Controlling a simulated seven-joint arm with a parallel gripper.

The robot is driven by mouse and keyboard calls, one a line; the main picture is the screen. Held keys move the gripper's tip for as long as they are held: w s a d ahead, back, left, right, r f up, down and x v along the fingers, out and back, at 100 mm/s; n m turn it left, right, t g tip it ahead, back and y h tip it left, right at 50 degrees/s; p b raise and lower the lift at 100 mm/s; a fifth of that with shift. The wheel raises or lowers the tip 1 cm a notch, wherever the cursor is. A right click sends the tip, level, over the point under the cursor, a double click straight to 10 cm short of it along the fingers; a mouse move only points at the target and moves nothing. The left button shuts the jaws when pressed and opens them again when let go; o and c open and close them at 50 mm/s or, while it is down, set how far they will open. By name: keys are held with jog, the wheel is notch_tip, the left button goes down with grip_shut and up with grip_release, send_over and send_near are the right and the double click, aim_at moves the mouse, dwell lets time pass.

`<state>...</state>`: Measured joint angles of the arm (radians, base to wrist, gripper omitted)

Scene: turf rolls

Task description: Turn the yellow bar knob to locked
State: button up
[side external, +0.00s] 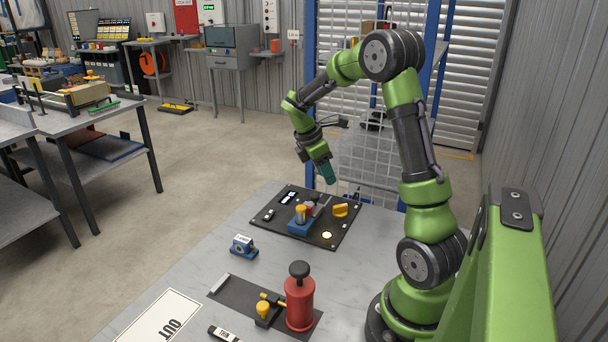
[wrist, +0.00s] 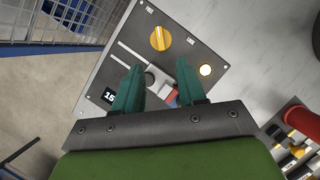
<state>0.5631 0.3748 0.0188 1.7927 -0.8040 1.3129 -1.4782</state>
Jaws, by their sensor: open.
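The yellow bar knob (side external: 340,210) sits at the back right of a dark panel (side external: 268,226) on the table. In the wrist view the knob (wrist: 160,38) is round with a raised bar across it, beyond my fingertips. Nothing covers the knob.
A blue block with a yellow-topped part (side external: 301,222) stands mid-panel, and a lit lamp (side external: 326,235) is near its front right. A blue device (side external: 243,246), a red cylinder with a black knob (side external: 299,300) and a yellow valve (side external: 263,310) stand nearer. Wire mesh (side external: 345,130) rises behind.

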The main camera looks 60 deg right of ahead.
aim_at(340, 205)
jog(key=x, duration=1.2)
grip_shut()
